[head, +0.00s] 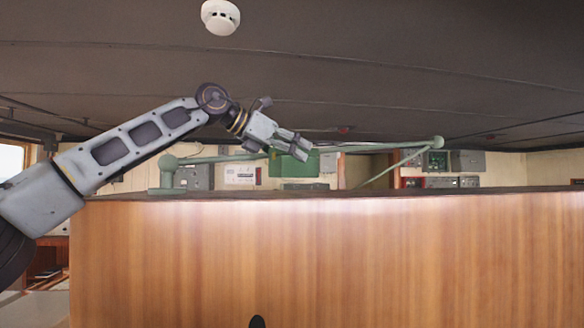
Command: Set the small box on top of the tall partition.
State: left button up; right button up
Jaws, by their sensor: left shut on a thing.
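The tall partition (330,255) is a wide wood-panelled wall with a dark top edge, filling the lower part of the head view. My left arm reaches in from the left, above the partition's top. My left gripper (291,146) is shut on a small green box (300,167), whose upper part is partly hidden by the fingers. The box appears a little above the partition's top edge; I cannot tell exactly how far away it is in depth. My right gripper is not in view.
A pale green rail (350,149) with a slanting brace runs just above the partition top, close to the box and gripper. The dark ceiling (400,60) is low overhead, with a white round detector (220,17). Grey equipment boxes (468,161) hang on the wall behind.

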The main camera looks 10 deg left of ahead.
aim_at(292, 166)
pick_arm(q)
jog(key=shift+f, duration=1.85)
jog(key=shift+f, duration=0.15)
jog(key=o, duration=0.7)
jog(key=shift+f, duration=0.1)
jog(key=o, duration=0.6)
